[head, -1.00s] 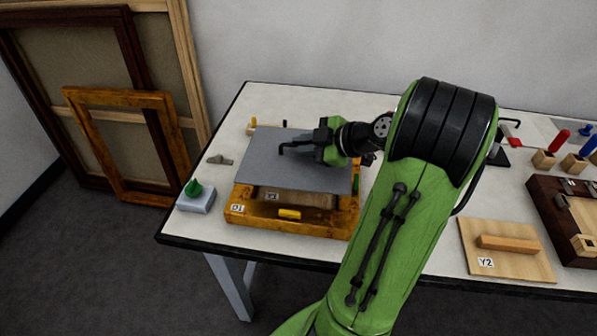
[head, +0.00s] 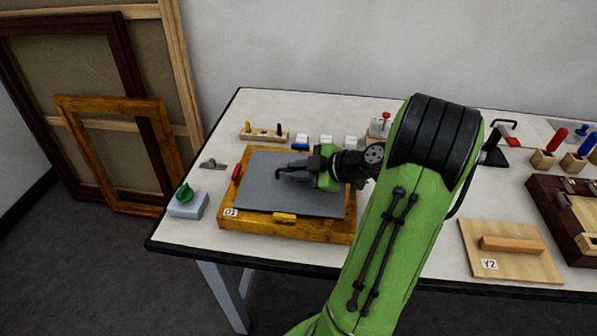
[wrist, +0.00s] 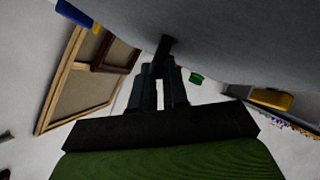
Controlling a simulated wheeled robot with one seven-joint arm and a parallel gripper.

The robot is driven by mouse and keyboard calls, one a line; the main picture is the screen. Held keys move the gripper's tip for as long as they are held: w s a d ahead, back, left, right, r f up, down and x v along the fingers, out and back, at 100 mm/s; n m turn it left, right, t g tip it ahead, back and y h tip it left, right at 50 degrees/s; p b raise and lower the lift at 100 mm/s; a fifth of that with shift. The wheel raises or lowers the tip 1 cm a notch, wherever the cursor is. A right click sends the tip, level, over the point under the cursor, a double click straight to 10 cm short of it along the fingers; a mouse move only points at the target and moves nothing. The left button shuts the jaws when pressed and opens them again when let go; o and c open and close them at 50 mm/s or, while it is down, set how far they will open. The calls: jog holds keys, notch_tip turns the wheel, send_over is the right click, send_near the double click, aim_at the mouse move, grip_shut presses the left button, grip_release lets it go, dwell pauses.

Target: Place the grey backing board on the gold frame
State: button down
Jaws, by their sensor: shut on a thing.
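The grey backing board (head: 262,188) lies flat over the gold frame (head: 232,220) on the table, inside the frame's outer border as seen from the head. My gripper (head: 290,172) is above the board, shut on a dark handle on its top. In the wrist view the board (wrist: 230,35) fills the upper part, with the gripper fingers (wrist: 162,72) closed on the dark handle. Whether the board rests on the frame or hovers just above it, I cannot tell. A yellow piece (head: 285,217), a red piece (head: 237,172) and a blue piece (head: 300,147) sit around the frame's border.
A green-knobbed grey block (head: 187,203) stands left of the frame. Behind it is a wooden rack (head: 264,135) with small white blocks beside it. A wooden board labelled Y2 (head: 510,252) and a dark frame (head: 565,220) lie to the right. Frames lean against the wall.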

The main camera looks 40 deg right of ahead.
jog(key=shift+a+f, duration=0.1)
jog(key=shift+f, duration=0.3)
